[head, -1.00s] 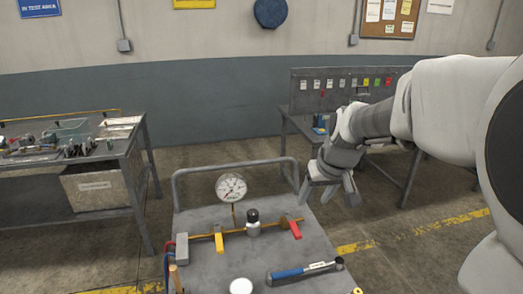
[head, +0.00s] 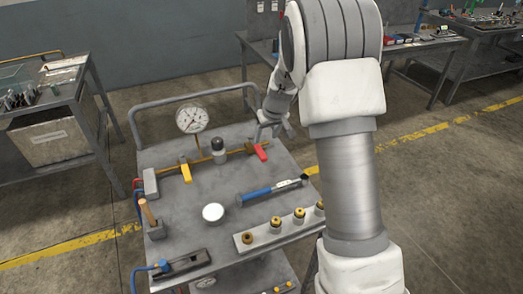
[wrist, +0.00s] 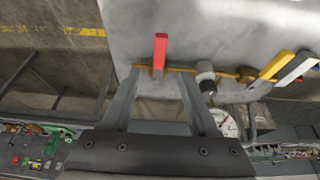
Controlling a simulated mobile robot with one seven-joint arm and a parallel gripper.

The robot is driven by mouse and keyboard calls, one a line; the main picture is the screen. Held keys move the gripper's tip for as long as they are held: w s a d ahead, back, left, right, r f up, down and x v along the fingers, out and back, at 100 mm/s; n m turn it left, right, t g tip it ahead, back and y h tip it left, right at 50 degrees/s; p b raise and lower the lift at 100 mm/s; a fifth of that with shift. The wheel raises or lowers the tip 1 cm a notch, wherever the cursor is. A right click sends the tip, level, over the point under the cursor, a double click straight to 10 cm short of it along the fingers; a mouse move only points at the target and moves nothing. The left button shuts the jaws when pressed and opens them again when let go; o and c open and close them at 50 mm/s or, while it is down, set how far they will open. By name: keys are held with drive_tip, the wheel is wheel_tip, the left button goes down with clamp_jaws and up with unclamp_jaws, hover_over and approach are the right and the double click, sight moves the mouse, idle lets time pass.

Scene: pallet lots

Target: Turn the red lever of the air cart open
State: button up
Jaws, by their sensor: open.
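The air cart (head: 185,225) has a grey top with a brass pipe running across it. The red lever (head: 260,152) sits at the right end of the pipe, slanting across it. In the wrist view the red lever (wrist: 160,50) stands out between and beyond my two fingertips. My gripper (head: 272,128) is at the cart's far right edge, just behind the lever. In the wrist view my gripper (wrist: 158,72) is open, its fingers spread on either side of the lever's base line. I cannot tell whether either finger touches it.
A yellow lever (head: 185,170), a dark-capped knob (head: 219,148) and a pressure gauge (head: 191,118) are on the same pipe line. A blue-handled torque wrench (head: 270,190) and a white round disc (head: 213,212) lie nearer. A bent rail (head: 190,95) rises behind.

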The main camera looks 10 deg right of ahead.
sight(261, 152)
drive_tip(key=x, duration=1)
drive_tip(key=shift+w+f, duration=0.1)
drive_tip(key=shift+f, duration=0.1)
clamp_jaws()
idle(1.1)
